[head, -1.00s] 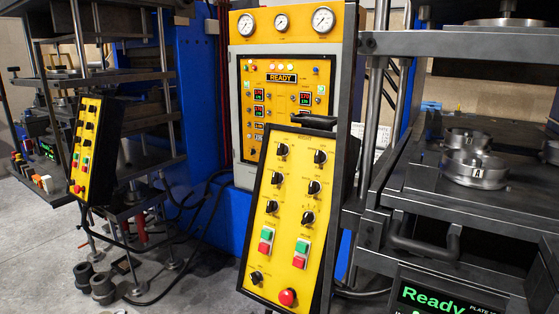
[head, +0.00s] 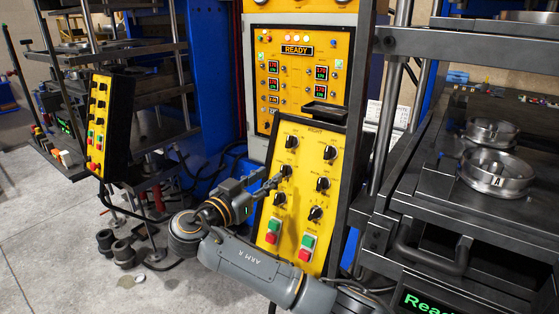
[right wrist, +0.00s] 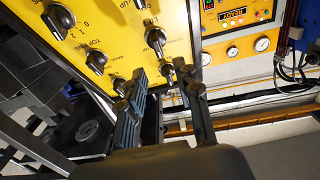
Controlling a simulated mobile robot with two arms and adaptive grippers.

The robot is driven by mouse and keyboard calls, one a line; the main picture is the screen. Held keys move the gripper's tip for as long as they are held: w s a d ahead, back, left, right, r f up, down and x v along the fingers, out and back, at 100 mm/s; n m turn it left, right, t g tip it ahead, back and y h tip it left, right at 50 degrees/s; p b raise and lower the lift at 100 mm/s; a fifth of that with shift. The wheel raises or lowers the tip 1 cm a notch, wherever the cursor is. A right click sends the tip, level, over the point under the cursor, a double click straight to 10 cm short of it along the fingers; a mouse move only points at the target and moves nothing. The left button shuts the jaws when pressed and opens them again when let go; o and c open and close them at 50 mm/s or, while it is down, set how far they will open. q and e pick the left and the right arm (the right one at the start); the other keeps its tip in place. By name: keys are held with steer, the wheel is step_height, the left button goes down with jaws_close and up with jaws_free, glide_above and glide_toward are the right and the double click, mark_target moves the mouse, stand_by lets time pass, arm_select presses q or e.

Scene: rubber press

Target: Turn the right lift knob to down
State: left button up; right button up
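The yellow panel marked RIGHT (head: 300,226) stands tilted in the middle of the head view, with two columns of black knobs. My right gripper (head: 272,181) reaches in from below, with its tips close to the second knob from the top in the left column (head: 287,171). The right wrist view shows the panel upside down. There my right gripper (right wrist: 168,83) is open, with its fingers apart. The top-left knob (right wrist: 168,75) shows between the fingers and the second knob (right wrist: 155,38) lies just beyond them. Contact and which knob is labelled lift are unclear. My left gripper is out of view.
Close by are the right column's knobs (head: 322,184), green and red buttons (head: 303,254) and a black tray (head: 324,113) on top. The press (head: 440,180) with metal rings stands at right.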

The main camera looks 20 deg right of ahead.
mark_target(282, 168)
steer(key=p+x, duration=0.1)
steer(key=x, duration=0.3)
steer(key=shift+w+d+r+p, duration=0.1)
steer(key=shift+w+d+p, duration=0.15)
steer(key=shift+d+p, duration=0.05)
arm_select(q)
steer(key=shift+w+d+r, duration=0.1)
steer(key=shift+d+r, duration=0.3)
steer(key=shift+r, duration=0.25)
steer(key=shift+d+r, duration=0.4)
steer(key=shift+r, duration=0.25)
arm_select(e)
steer(key=shift+w+d, duration=0.4)
steer(key=shift+d, duration=0.05)
jaws_close()
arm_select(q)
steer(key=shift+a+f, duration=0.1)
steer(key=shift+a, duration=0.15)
